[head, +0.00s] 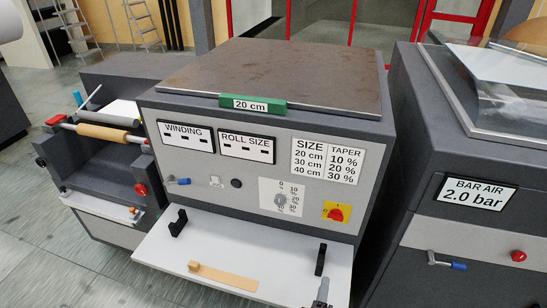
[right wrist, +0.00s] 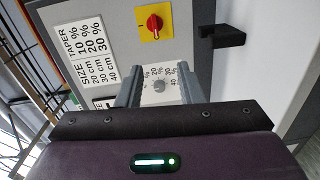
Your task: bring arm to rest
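My right gripper (head: 322,293) shows only as a small grey tip at the bottom edge of the head view, over the right part of the white shelf. In the right wrist view its two grey fingers (right wrist: 159,92) stand apart with nothing between them. Beyond them is the grey round dial (right wrist: 159,84) on its white scale plate, which also shows in the head view (head: 281,200). The fingers look clear of the panel. My left gripper and left arm are not in view.
The machine's white shelf (head: 225,250) carries a tan strip (head: 222,274) and black brackets. A red-and-yellow switch (head: 336,212) sits right of the dial. A green "20 cm" block (head: 252,103) lies on the top edge. A "BAR AIR" cabinet (head: 450,230) stands close on the right.

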